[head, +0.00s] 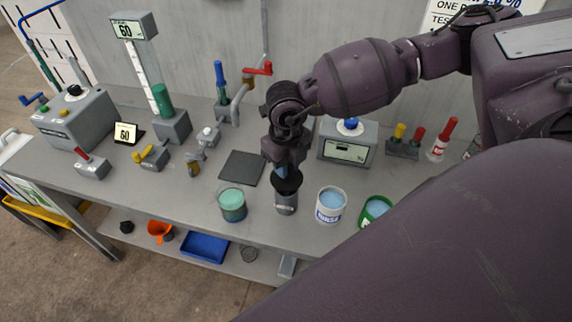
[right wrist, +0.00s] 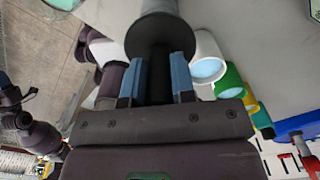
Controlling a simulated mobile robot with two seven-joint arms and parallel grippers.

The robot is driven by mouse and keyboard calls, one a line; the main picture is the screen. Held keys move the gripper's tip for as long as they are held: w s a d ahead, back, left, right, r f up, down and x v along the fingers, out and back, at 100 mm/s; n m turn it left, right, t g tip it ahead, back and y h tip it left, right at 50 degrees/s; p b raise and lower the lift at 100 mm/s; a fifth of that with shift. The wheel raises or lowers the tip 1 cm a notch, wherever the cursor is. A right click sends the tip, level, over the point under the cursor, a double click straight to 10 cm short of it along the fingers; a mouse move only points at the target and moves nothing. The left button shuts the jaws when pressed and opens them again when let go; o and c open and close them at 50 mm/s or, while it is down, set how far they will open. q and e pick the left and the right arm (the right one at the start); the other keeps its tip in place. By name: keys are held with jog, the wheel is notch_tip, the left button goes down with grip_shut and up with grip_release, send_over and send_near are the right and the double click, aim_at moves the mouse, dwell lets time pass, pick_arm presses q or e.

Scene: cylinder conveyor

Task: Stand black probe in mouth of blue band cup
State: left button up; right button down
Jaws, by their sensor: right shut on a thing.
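The black probe (head: 287,184) is upright below my right gripper (head: 284,171). In the right wrist view the blue fingertips are shut on its black shaft (right wrist: 157,75), with a wide dark collar (right wrist: 155,38) beyond them. A grey cylindrical vessel (head: 286,204) is directly under the collar. The probe's lower end is hidden, and I cannot tell whether it is inside the vessel. The blue band cup (head: 330,212), white with pale blue liquid and a RINSE label, stands just right of the probe. It also shows in the right wrist view (right wrist: 206,48). My left gripper is not seen.
A glass of teal liquid (head: 232,206) stands left of the probe, and a green cup (head: 366,219) stands right of the blue band cup. A dark flat pad (head: 241,168) lies behind. A grey meter box (head: 345,150) stands behind the cups. The bench's front edge is close.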

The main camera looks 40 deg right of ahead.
jog(key=shift+r, duration=0.6)
jog(key=shift+r, duration=0.1)
jog(key=shift+r+p, duration=0.45)
jog(key=shift+r, duration=1.85)
